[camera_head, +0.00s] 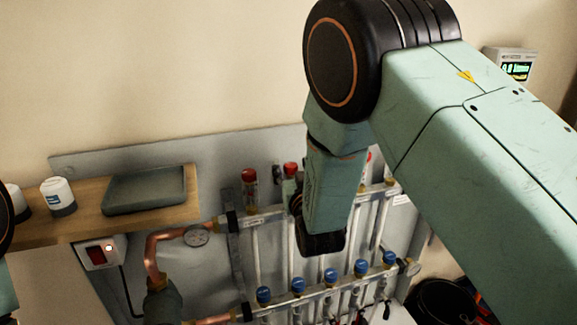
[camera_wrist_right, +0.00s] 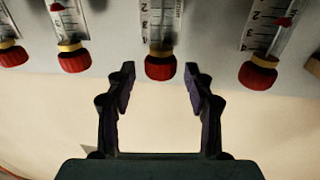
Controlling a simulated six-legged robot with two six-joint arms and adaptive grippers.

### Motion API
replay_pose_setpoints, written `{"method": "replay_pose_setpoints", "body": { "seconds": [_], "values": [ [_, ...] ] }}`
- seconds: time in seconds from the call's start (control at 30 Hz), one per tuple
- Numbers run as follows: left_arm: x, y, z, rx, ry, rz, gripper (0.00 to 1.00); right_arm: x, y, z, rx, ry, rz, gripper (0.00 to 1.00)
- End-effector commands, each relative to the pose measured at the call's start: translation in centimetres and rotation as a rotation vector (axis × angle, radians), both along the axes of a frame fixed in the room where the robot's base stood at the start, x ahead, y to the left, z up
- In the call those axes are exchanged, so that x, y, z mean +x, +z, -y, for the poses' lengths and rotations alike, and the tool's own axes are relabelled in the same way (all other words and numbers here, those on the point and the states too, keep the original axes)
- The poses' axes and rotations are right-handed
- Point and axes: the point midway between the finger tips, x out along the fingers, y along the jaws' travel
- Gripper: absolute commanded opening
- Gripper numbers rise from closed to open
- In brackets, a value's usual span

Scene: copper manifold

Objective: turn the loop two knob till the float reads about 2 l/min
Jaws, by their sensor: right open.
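In the right wrist view, which looks upside down, my right gripper (camera_wrist_right: 160,82) is open and empty. A red knob with a brass collar (camera_wrist_right: 160,68) sits just beyond and between its fingertips, apparently untouched. Its scale shows, but I cannot read its float or tell its loop number. Neighbouring red knobs (camera_wrist_right: 258,75) (camera_wrist_right: 73,61) stand either side. My left gripper is out of view.
Blue knobs (camera_head: 298,286) line the lower bar. A round gauge (camera_head: 197,236) sits on the left pipe. A wooden shelf (camera_head: 85,225) holds a grey tray (camera_head: 145,190) and a white jar (camera_head: 58,196). A switch box (camera_head: 100,253) is below. The neighbouring meters stand close by.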

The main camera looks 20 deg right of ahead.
Motion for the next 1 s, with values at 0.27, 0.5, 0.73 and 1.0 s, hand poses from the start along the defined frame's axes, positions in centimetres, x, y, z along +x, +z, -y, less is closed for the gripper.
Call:
{"method": "replay_pose_setpoints", "body": {
  "seconds": [0.27, 0.5, 0.73, 1.0],
  "values": [
    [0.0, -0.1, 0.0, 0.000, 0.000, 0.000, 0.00, 1.7, 0.0, -0.1, -0.001, 0.002, -0.002, 0.53],
    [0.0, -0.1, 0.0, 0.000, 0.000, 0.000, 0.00, 1.6, 0.0, -0.4, -0.002, 0.004, -0.002, 0.53],
    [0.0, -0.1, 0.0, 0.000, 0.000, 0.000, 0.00, 1.6, 0.0, -0.4, -0.002, 0.004, -0.002, 0.34],
    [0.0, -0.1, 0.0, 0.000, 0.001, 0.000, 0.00, 1.6, 0.0, -0.3, -0.001, 0.002, -0.001, 0.11]
  ]
}}
